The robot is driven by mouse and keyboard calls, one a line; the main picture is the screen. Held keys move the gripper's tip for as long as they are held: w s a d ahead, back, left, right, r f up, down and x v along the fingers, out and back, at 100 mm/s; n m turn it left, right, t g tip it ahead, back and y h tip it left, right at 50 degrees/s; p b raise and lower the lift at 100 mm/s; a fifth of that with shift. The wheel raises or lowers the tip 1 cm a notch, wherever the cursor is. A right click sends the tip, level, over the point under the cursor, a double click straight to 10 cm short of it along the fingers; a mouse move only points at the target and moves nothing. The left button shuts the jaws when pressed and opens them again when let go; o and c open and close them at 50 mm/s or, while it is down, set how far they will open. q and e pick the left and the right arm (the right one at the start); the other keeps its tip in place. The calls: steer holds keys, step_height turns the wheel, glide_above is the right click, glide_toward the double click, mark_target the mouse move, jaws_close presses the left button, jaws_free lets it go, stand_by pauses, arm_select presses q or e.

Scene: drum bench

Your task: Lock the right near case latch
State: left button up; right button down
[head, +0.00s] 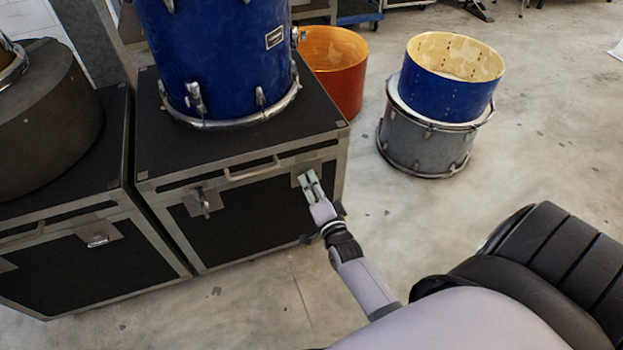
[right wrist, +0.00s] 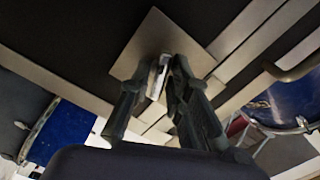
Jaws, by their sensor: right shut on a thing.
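The black case (head: 250,215) has metal edges and stands on the floor. Its right near latch sits on a square metal plate on the front face, mostly hidden by my gripper in the head view. In the right wrist view the plate (right wrist: 150,38) shows behind my fingers, with the bright latch (right wrist: 153,80) between them. My right gripper (head: 309,181) is shut on this latch; it also shows in the right wrist view (right wrist: 158,72). The left near latch (head: 205,204) hangs on its own plate, with nothing touching it. My left gripper is out of view.
A blue drum (head: 220,60) stands on the case lid. A handle (head: 252,170) lies between the latches. A second black case (head: 75,255) stands close on the left. An orange drum (head: 335,75) and stacked drums (head: 428,140) stand behind right. Floor right of the case is clear.

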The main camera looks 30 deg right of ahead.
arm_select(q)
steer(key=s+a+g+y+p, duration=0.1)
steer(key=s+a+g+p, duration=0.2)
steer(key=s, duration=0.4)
arm_select(e)
steer(key=n, duration=0.6)
steer(key=shift+n, duration=0.7)
steer(key=n+p, duration=0.1)
steer(key=n, duration=0.1)
steer(key=shift+n, duration=0.3)
arm_select(q)
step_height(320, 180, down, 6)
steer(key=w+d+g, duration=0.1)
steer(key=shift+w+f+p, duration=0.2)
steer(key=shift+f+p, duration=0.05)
steer(key=shift+p, duration=0.1)
arm_select(e)
steer(key=shift+n, duration=1.5)
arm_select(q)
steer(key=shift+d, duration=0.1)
arm_select(e)
steer(key=c, duration=1.7)
jaws_free()
steer(key=shift+s, duration=0.1)
